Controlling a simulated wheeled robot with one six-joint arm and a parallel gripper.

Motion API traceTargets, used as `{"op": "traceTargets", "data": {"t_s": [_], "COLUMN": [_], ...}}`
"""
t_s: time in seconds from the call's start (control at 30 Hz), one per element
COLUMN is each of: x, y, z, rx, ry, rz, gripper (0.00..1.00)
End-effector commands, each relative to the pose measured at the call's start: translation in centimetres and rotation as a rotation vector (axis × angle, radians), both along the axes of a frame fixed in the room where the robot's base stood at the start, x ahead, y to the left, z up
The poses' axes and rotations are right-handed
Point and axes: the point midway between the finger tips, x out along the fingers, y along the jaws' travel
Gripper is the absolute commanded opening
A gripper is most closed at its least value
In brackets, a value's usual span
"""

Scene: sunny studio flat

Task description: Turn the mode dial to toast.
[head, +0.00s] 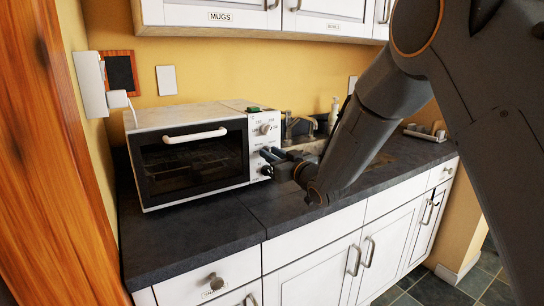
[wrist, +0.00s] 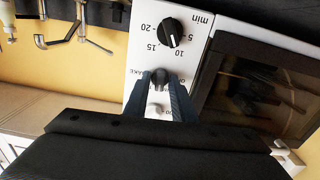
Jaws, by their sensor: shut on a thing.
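The white toaster oven (head: 182,117) stands on the dark counter, its door shut. Its control panel (head: 260,120) is on the right of the front. My gripper (head: 269,156) reaches in from the right to the middle of the panel. In the wrist view, the picture is turned over, and my gripper's two fingers (wrist: 158,84) are closed on either side of the dark mode dial (wrist: 158,76). Part of a label ending in "AKE" shows beside it.
A black timer dial (wrist: 170,33) marked "min" sits next to the mode dial. Another dial (head: 265,129) is higher on the panel. A small green object (head: 253,109) lies on top of the oven. A faucet (head: 290,125) stands behind my arm. The front counter is clear.

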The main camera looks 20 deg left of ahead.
Motion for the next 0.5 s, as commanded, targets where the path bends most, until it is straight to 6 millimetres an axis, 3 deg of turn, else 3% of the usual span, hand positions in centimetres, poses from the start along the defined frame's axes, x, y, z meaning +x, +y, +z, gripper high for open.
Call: {"op": "traceTargets", "data": {"t_s": [0.5], "x": [-0.03], "y": [-0.07], "z": [-0.2], "rx": [0.274], "ry": [0.327], "rz": [-0.001], "gripper": [0.01]}}
